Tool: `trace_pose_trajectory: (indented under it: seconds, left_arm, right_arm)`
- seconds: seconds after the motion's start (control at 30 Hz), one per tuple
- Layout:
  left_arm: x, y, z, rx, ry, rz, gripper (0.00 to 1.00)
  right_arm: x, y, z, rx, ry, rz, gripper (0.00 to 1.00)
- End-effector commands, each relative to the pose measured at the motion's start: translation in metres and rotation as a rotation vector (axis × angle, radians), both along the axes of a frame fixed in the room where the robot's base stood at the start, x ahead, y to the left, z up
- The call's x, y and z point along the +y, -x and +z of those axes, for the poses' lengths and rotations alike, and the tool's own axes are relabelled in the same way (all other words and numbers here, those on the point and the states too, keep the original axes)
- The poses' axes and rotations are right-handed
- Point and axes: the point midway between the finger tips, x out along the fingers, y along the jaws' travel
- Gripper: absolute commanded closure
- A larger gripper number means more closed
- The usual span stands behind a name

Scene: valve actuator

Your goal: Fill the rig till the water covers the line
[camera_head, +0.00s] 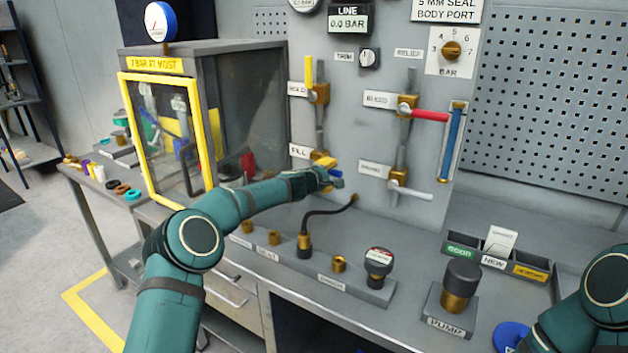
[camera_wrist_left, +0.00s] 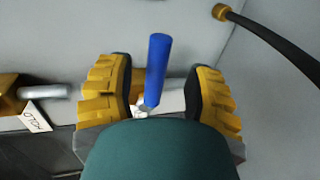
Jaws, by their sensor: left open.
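My left gripper (camera_head: 330,172) is at the wall panel beside the FILL label (camera_head: 302,152), hiding most of the fill valve. In the left wrist view the open gripper (camera_wrist_left: 160,98) has a blue handle (camera_wrist_left: 157,65) between its two yellow-padded fingers, with gaps on both sides. The rig's glazed test box (camera_head: 165,135) has a yellow frame; no water line can be made out in it. A blue upright tube (camera_head: 452,142) is on the panel's right. The LINE display (camera_head: 347,20) reads 0.0 BAR. My right gripper is out of view.
The hold valve (camera_head: 318,93) has its yellow handle up. The bleed valve's red handle (camera_head: 430,115) and a white handle (camera_head: 410,192) below point right. A black hose (camera_head: 325,212) rises from the bench near my left gripper. The pump (camera_head: 461,283) stands at front right.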

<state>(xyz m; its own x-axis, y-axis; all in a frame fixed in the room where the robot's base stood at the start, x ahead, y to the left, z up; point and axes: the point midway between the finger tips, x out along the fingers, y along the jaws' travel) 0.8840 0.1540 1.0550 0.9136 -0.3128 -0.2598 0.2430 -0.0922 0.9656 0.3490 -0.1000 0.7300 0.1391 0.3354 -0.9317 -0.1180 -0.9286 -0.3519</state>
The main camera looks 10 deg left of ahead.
Motion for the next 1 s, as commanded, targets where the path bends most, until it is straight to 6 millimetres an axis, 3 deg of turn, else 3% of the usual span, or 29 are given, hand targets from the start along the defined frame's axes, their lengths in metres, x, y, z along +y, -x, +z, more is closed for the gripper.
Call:
trace_pose_trajectory:
  seconds: [0.37,0.7,1.0]
  left_arm:
    - [0.011,0.029,0.009,0.0,0.001,0.0,0.48]
    - [0.025,0.071,0.021,0.0,-0.004,-0.001,0.48]
    - [0.028,0.084,0.025,-0.001,-0.002,-0.002,0.48]
  right_arm:
    - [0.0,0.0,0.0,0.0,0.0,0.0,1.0]
    - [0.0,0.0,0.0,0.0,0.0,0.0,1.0]
    - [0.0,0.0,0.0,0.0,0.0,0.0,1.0]
